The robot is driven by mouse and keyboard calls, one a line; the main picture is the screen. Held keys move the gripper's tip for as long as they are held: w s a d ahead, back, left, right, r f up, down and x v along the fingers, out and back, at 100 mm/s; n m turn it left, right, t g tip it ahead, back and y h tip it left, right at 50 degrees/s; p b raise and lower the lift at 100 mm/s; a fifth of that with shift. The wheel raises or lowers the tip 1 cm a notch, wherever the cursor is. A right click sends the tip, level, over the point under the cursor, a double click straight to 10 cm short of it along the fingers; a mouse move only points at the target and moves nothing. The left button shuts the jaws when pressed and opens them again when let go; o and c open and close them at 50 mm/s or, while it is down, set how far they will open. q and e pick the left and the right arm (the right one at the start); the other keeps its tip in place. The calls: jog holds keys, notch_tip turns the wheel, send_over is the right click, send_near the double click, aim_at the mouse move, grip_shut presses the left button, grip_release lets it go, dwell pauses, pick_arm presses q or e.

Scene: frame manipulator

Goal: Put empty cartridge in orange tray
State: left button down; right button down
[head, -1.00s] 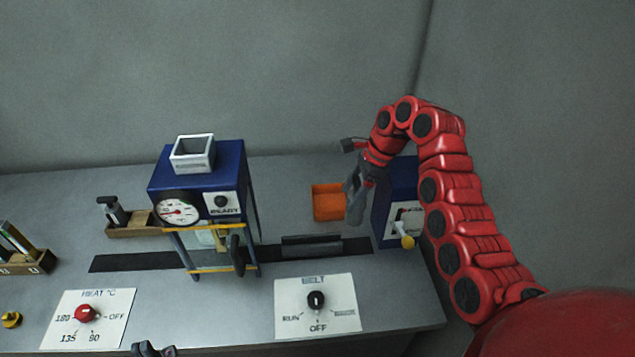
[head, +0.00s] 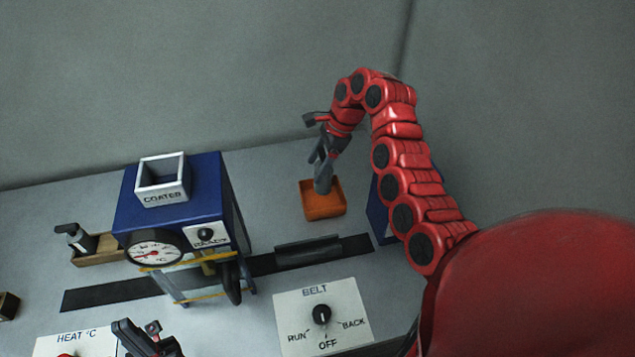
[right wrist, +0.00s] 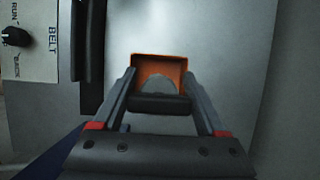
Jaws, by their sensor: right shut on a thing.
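My right gripper (head: 321,170) points down over the orange tray (head: 337,207) at the back of the bench. It is shut on the cartridge (head: 323,181), a grey cylinder whose lower end overlaps the tray in the head view. In the right wrist view the cartridge's dark end (right wrist: 158,103) sits between the two fingers, with a grey rounded part beyond it and the orange tray (right wrist: 177,66) behind. I cannot tell whether the cartridge touches the tray floor. My left gripper (head: 147,340) is at the bottom edge of the head view, partly cut off; its jaw opening is unclear.
The blue coater (head: 205,180) with its white hopper and gauge stands left of the tray. A blue box (head: 378,205) is just right of the tray. The BELT knob panel (head: 345,310) is nearer.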

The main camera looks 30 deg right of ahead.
notch_tip(320, 180, down, 2)
jog(key=shift+w+f, duration=0.1)
jog(key=shift+f, duration=0.15)
notch_tip(320, 180, down, 3)
jog(key=shift+f+p, duration=0.1)
jog(key=shift+p, duration=0.4)
jog(key=shift+f, duration=0.15)
grip_release()
jog(key=shift+d+r+b, duration=0.2)
jog(key=shift+r+b, duration=0.2)
jog(key=shift+r, duration=0.1)
jog(key=b+v, duration=0.1)
jog(key=v, duration=1)
